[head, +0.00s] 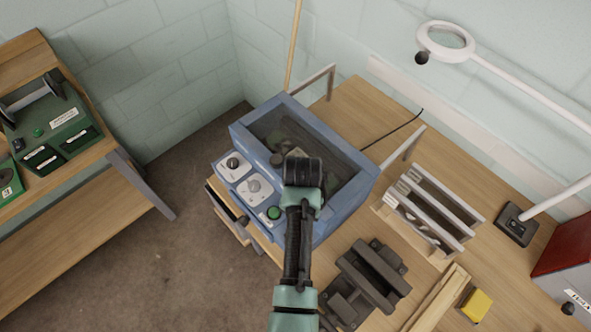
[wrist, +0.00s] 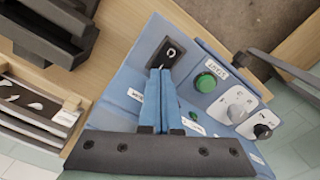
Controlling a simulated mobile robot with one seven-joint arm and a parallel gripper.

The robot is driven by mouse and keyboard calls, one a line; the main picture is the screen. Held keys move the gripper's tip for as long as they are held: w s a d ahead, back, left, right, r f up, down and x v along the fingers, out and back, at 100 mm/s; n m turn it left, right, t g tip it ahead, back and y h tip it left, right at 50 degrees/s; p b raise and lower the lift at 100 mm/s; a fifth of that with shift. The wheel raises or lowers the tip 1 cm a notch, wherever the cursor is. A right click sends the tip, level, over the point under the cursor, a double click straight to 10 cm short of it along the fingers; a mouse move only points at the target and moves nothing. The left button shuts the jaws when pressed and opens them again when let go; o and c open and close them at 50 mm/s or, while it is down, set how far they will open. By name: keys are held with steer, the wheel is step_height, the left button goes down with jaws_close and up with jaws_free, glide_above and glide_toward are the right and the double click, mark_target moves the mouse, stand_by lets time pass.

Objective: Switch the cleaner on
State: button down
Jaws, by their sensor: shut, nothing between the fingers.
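The cleaner (head: 350,199) is a blue box with a dark recessed top, standing on the wooden bench. Its sloped front carries two white dials (head: 254,187) and a green button (head: 273,213). In the wrist view a black switch (wrist: 169,52) with a white round mark sits on the blue panel, left of the green button (wrist: 205,83). My gripper (wrist: 161,72) is shut and empty, its tips over the lower part of the black switch; I cannot tell whether they touch it. In the head view my arm hides the switch and the fingers.
A slotted rack (head: 430,215), a dark metal fixture (head: 371,275) and a yellow block (head: 476,304) stand right of the cleaner. A ring lamp (head: 445,41) hangs above the bench. Another bench with a green device (head: 58,130) is at the left, with open floor between.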

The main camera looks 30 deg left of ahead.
steer(key=shift+f+b, duration=0.65)
steer(key=shift+f, duration=0.3)
stand_by(0.9)
step_height(320, 180, up, 7)
steer(key=p, duration=0.7)
steer(key=shift+r, duration=0.1)
stand_by(0.5)
